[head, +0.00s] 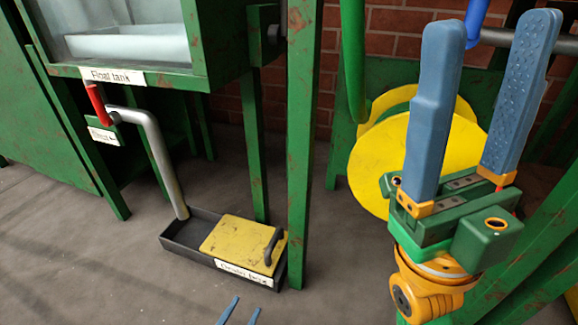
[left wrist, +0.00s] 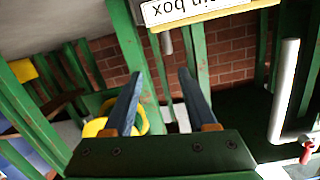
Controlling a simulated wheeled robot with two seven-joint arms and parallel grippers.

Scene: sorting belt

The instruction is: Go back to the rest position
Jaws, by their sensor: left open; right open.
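My right gripper (head: 492,28) is large at the right of the head view, its two blue fingers pointing up, wide apart and empty. My left gripper (head: 246,306) shows only as two blue fingertips at the bottom edge of the head view, in front of the black tray. In the left wrist view my left gripper (left wrist: 160,74) has its fingers apart with nothing between them. No object is held by either gripper.
A float tank (head: 200,68) on a green frame stands at upper left, with a red-handled pipe (head: 152,150) down to a black tray (head: 178,244) with a yellow lid (head: 232,238). A green post (head: 303,140) and yellow discs (head: 375,165) stand near my grippers.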

